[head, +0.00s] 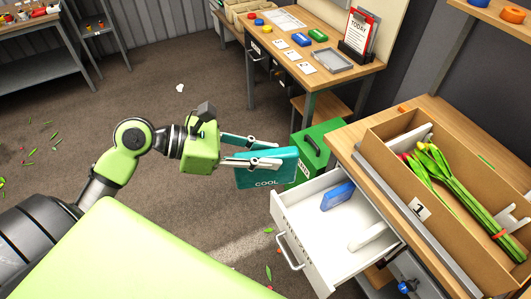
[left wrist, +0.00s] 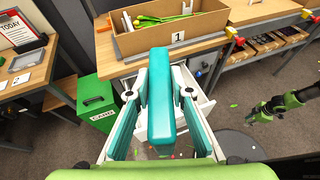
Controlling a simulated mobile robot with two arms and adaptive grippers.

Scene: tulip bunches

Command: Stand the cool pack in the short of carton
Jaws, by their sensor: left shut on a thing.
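The cool pack (head: 268,170) is a teal slab marked COOL. My left gripper (head: 266,153) is shut on it and holds it in the air beside the open drawer. In the left wrist view the pack (left wrist: 161,95) stands between the two fingers (left wrist: 160,93). The carton (head: 398,190) is a brown open box with a card marked 1, on the wooden bench at the right. A bunch of yellow and red tulips (head: 455,190) lies in it, with a white piece at its far end. My right gripper (left wrist: 262,108) shows small at the right of the left wrist view; its jaws are unclear.
An open white drawer (head: 312,240) below the bench holds a blue pack (head: 338,196) and a white piece (head: 367,236). A green bin (head: 318,150) stands behind the cool pack. A desk (head: 335,80) with trays and cards stands at the back. Petals and leaves litter the floor.

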